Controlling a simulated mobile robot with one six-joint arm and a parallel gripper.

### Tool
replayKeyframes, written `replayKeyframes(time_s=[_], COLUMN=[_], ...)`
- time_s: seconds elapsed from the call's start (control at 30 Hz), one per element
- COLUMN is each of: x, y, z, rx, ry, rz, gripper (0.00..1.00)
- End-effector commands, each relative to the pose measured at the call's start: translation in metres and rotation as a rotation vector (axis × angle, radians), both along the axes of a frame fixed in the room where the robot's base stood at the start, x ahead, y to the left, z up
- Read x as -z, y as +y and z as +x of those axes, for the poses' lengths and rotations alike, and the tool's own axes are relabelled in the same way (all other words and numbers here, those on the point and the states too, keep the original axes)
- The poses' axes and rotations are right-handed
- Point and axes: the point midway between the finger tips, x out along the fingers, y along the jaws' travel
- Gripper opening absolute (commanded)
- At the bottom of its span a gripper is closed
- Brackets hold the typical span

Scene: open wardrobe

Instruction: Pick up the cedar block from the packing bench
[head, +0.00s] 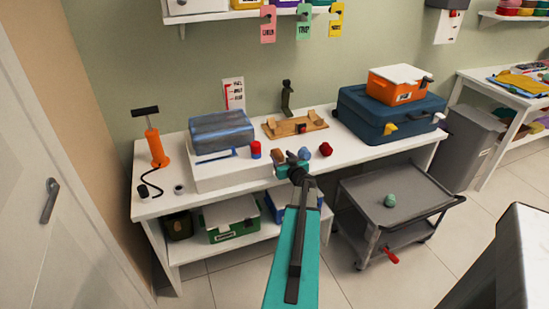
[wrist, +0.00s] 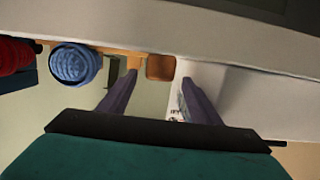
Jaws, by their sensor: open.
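The cedar block (head: 278,155) is a small brown block near the front edge of the white packing bench (head: 353,153). It also shows in the wrist view (wrist: 160,67), orange-brown with rounded corners, in line with the gap between my fingertips. My gripper (head: 285,162) is just at the front of the block, over the bench's front edge. In the wrist view my gripper (wrist: 158,78) has its two fingers apart, with nothing clamped. I cannot tell whether the block is just beyond the tips or between them.
A blue ball (head: 304,153) sits close to the block, with a red ball (head: 326,149) beyond it. Behind is a wooden stand (head: 295,125). A grey cart (head: 400,205) stands at right.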

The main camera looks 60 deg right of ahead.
Motion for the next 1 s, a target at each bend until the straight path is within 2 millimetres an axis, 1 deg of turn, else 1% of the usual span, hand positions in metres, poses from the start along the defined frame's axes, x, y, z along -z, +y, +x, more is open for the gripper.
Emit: replayKeyframes(time_s=[0.03,0.2,0.37,0.97,1.0], x=[-0.001,0.003,0.005,0.005,0.005], y=[-0.004,-0.012,-0.016,-0.017,-0.017], z=[0.004,0.014,0.019,0.019,0.019], rx=[0.000,0.001,0.001,0.003,0.003], ry=[0.001,0.000,0.001,0.001,0.001], rz=[0.001,0.001,0.000,0.001,0.001], gripper=[0.58,0.58,0.58,0.58,0.56])
